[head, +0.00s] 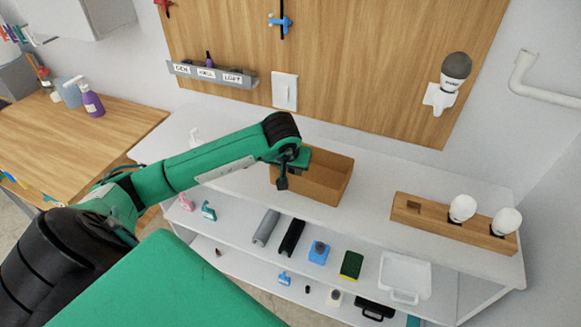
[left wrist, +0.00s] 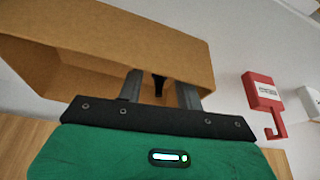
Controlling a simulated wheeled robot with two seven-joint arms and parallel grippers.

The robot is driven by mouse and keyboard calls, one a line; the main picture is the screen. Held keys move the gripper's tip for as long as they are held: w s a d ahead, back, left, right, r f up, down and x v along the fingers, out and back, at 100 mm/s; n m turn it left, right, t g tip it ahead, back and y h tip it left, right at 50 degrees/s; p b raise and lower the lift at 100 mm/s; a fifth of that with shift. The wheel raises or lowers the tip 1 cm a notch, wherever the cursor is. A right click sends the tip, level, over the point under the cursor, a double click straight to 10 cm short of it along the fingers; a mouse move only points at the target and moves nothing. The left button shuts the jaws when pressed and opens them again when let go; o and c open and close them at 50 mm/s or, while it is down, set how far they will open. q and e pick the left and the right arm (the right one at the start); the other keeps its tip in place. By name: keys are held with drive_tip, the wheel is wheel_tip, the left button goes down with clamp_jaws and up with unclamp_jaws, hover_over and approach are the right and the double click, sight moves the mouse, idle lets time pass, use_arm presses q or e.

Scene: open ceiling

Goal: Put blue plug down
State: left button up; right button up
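My left gripper (head: 284,181) reaches over the left end of an open brown box (head: 335,186) on the white counter. In the left wrist view its two fingers (left wrist: 160,88) are spread apart in front of the box (left wrist: 100,50). A small dark shape (left wrist: 160,82) shows between them; I cannot tell what it is, and nothing blue shows there. I cannot pick out the blue plug for sure. A blue item (head: 319,251) and a smaller blue item (head: 284,278) lie on the shelves below. My right gripper is not in view.
A wooden block (head: 412,219) with two white bulbs stands at the counter's right. A label rack (head: 212,74) and a black-topped bulb (head: 455,68) are on the wooden wall board. The counter between box and block is clear. A red holder (left wrist: 264,92) shows in the wrist view.

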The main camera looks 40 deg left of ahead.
use_arm(q)
drive_tip(key=shift+r, duration=0.15)
drive_tip(key=shift+r, duration=0.15)
drive_tip(key=b+v, duration=0.2)
drive_tip(key=v, duration=0.9)
drive_tip(key=shift+s+r+b, duration=0.2)
drive_tip(key=shift+r+b, duration=0.1)
drive_tip(key=shift+b, duration=0.05)
drive_tip(key=shift+d, duration=0.15)
